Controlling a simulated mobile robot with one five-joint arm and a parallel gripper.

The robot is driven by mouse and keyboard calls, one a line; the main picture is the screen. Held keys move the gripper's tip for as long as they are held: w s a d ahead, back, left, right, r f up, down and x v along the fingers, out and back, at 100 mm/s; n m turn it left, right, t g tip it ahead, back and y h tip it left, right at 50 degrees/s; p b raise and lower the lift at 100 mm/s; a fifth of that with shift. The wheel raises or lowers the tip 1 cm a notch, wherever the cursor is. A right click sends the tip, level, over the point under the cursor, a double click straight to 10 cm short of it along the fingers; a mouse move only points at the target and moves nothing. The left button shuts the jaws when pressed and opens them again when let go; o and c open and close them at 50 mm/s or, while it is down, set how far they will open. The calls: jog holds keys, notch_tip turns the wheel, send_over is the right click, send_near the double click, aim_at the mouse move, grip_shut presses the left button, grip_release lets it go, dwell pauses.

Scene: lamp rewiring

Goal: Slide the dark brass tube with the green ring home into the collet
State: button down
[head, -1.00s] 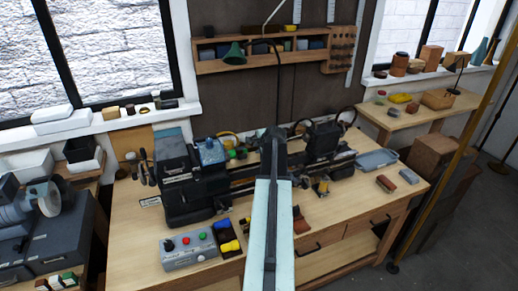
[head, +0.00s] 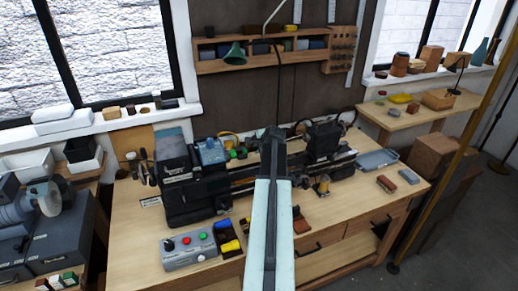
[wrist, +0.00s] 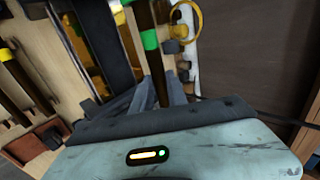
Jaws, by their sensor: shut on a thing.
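The dark brass tube (wrist: 142,14) stands between my fingers in the wrist view and runs up out of the top edge. Its green ring (wrist: 149,40) sits above the fingertips. My gripper (wrist: 160,80) is shut on the lower part of the tube. The lathe headstock (head: 190,180) is left of my arm. I cannot make out the collet in either view, nor whether the tube's far end is in it.
A control box with coloured buttons (head: 188,250) and a dark bin with blue and yellow parts (head: 228,242) stand in front of the lathe. A yellow ring (wrist: 186,20) is close right of the tube. The bench's right front has bare wood around two small blocks (head: 386,184).

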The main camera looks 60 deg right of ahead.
jog(key=shift+w+a, duration=0.9)
jog(key=shift+a, duration=0.25)
jog(key=c, duration=1.2)
grip_release()
jog(key=shift+c, duration=0.2)
jog(key=p+v, duration=0.5)
jog(key=v, duration=0.2)
jog(key=shift+s+r, duration=0.3)
jog(key=shift+a, duration=0.1)
